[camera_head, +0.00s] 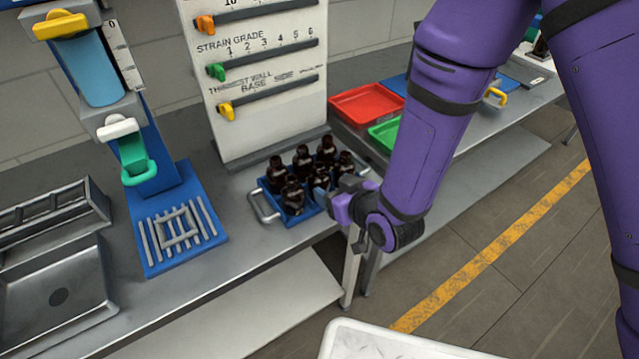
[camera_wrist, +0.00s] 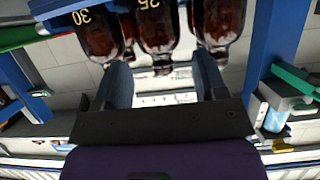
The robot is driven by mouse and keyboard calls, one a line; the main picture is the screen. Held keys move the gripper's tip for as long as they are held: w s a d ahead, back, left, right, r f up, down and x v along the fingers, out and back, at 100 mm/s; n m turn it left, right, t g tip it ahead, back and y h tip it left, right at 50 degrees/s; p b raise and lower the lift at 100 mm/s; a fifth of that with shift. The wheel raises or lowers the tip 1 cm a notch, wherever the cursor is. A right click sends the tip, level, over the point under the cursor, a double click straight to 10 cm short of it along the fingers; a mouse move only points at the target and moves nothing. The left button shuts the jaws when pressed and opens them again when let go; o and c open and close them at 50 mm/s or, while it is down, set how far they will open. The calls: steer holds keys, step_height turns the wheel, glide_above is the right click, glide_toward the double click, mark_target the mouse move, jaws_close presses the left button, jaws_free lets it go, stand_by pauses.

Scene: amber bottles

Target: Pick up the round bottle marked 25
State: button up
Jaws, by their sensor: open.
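The bottle marked 25 (camera_wrist: 157,28) is round, dark amber glass, upside down at the top of the wrist view, with its number partly cut off. My gripper (camera_wrist: 162,62) is open, and its two fingers appear either side of that bottle's lower edge; contact cannot be told. A bottle marked 30 (camera_wrist: 97,32) is left of it and another amber bottle (camera_wrist: 217,25) is right of it. In the head view, several dark bottles (camera_head: 293,195) stand in a blue tray (camera_head: 276,212), and my gripper (camera_head: 324,197) is at the tray's right side. Numbers are unreadable there.
The tray has a metal handle (camera_head: 262,208) at its left. A tall white gauge board (camera_head: 262,100) stands behind it. A red bin (camera_head: 366,104) and a green bin (camera_head: 386,133) are at the back right. A blue slatted stand (camera_head: 176,232) is at the left.

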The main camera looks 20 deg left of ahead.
mark_target(325, 181)
steer(key=shift+x, duration=2.95)
steer(key=shift+w+r, duration=0.15)
steer(key=shift+r, duration=0.05)
steer(key=c, duration=0.6)
